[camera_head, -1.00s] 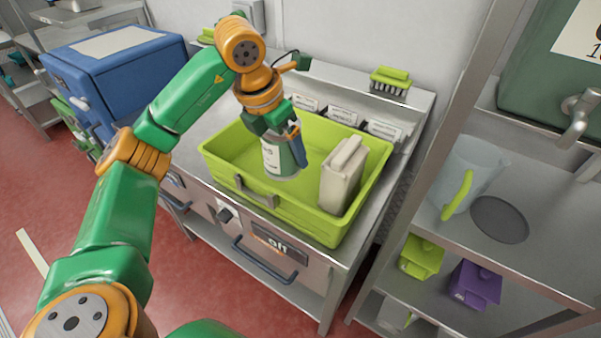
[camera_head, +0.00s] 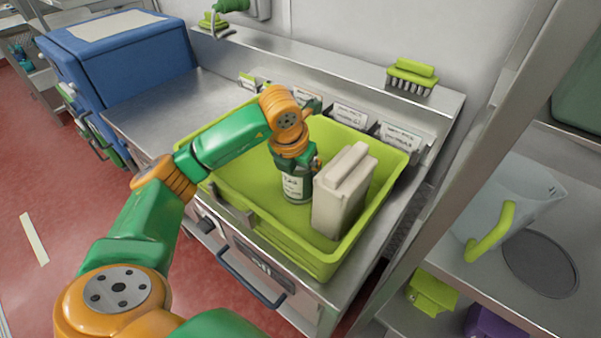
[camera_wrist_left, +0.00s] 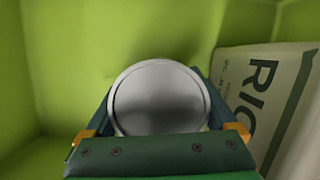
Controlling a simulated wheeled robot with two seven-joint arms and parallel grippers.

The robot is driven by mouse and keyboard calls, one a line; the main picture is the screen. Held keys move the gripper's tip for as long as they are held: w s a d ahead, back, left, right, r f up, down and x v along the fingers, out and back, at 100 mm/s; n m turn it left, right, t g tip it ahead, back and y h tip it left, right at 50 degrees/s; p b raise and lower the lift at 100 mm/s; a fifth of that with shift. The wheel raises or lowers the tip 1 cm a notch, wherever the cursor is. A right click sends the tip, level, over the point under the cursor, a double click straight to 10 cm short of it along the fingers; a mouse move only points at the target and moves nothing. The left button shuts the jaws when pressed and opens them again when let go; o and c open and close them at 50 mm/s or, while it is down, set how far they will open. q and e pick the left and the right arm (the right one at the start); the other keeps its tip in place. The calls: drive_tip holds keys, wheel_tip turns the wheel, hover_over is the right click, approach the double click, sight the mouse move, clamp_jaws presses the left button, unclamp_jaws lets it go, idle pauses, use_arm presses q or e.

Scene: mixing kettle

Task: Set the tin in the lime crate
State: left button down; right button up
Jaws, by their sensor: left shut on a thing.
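The tin (camera_head: 295,187) has a green body, a white label and a grey metal lid; the lid fills the middle of the left wrist view (camera_wrist_left: 159,97). My left gripper (camera_head: 297,168) is shut around the tin's upper part, inside the lime crate (camera_head: 262,247). The tin is upright, low in the crate; I cannot tell whether its base touches the floor. A beige carton (camera_head: 340,195) stands in the crate just right of the tin; it also shows in the left wrist view (camera_wrist_left: 262,85). My right gripper is not in view.
The crate sits on a steel counter (camera_head: 152,103). A lime brush (camera_head: 412,75) lies on the back ledge. A blue box (camera_head: 120,65) stands at the left. At the right are a rack post and a clear jug (camera_head: 512,200). The crate's left part is free.

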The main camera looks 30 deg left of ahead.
use_arm(q)
drive_tip(key=shift+f, duration=0.1)
drive_tip(key=shift+c, duration=0.6)
unclamp_jaws()
drive_tip(key=shift+f, duration=0.1)
drive_tip(key=shift+o, duration=0.6)
drive_tip(key=shift+s, duration=0.1)
drive_tip(key=shift+d+r, duration=0.1)
drive_tip(key=shift+r, duration=0.2)
drive_tip(key=p+v, duration=0.1)
drive_tip(key=v, duration=1)
drive_tip(key=shift+r, duration=0.1)
drive_tip(key=shift+s+r, duration=0.15)
drive_tip(key=shift+r, duration=0.15)
drive_tip(key=shift+f, duration=0.1)
